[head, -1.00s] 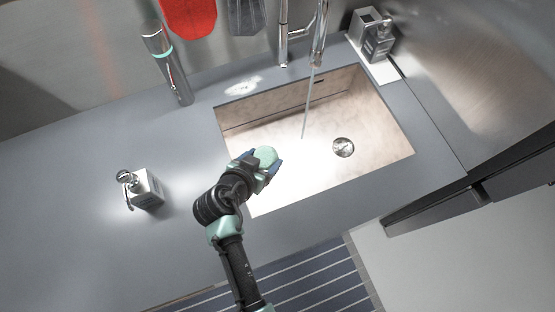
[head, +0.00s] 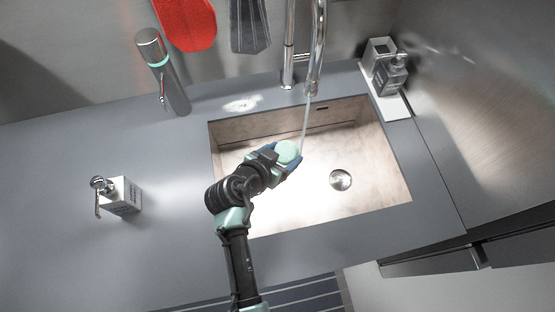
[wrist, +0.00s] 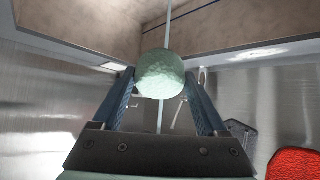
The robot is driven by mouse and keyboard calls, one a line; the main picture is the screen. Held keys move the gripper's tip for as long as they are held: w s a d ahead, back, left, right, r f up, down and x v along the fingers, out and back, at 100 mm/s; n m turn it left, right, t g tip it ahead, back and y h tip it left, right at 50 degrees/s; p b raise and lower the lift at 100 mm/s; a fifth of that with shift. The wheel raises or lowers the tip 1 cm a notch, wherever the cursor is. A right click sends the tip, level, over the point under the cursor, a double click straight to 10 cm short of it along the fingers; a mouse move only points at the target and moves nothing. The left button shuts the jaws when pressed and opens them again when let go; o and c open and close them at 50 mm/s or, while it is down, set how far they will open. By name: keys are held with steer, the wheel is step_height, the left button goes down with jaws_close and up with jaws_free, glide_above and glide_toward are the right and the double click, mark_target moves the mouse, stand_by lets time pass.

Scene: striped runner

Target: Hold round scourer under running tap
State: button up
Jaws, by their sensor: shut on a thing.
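My gripper (head: 290,161) is shut on the round scourer (head: 288,151), a pale green disc held between its blue fingers above the sink basin. In the wrist view the scourer (wrist: 160,73) sits between the two fingertips. The chrome tap (head: 318,50) is running. Its thin water stream (head: 306,120) comes down close by the scourer's right edge in the head view. In the wrist view the stream (wrist: 168,22) shows on both sides of the scourer and appears to pass behind it. I cannot tell whether water touches the scourer.
The sink (head: 375,185) has a round drain (head: 340,180). A soap dispenser (head: 121,196) stands left on the grey counter; another bottle (head: 391,75) stands in a holder at back right. A cylindrical chrome fixture (head: 162,70) stands back left. A red mitt (head: 187,22) hangs behind.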

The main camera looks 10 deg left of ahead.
mark_target(283, 156)
steer(key=w+d+f+b, duration=0.2)
steer(key=w+d+b, duration=0.2)
steer(key=w, duration=0.5)
steer(key=shift+d+b, duration=0.35)
steer(key=shift+d, duration=0.15)
steer(key=shift+s, duration=0.1)
steer(key=shift+s+a+p, duration=0.35)
steer(key=shift+s+a, duration=0.3)
steer(key=shift+s, duration=0.5)
steer(key=shift+s+a+p, duration=0.35)
steer(key=shift+s+a, duration=0.35)
steer(key=shift+s, duration=0.45)
steer(key=shift+s+a+p, duration=0.35)
steer(key=shift+s+a, duration=0.3)
steer(key=shift+s, duration=0.5)
steer(key=shift+p+v, duration=1.9)
steer(key=shift+v, duration=1.3)
